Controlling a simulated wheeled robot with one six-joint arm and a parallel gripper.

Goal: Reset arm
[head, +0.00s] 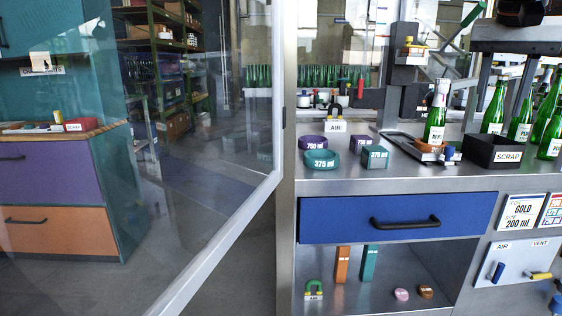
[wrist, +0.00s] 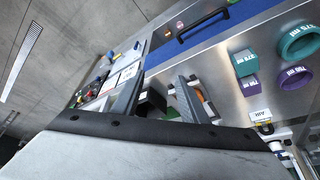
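My gripper (wrist: 161,82) shows in the wrist view, its two grey fingers spread apart. No object is held between them. Beyond and below the fingers lie the bench top and the black scrap box, which stands at the right of the bench in the head view (head: 493,151). The fingers are apart from the bench things as far as I can see. I cannot make out the gripper surely in the head view.
Green bottles (head: 435,116) stand on the bench by the scrap box. A teal 375 ml ring (head: 321,162) and block (head: 374,157) lie left. A blue drawer (head: 398,219) is shut below. A glass door (head: 190,150) stands at left.

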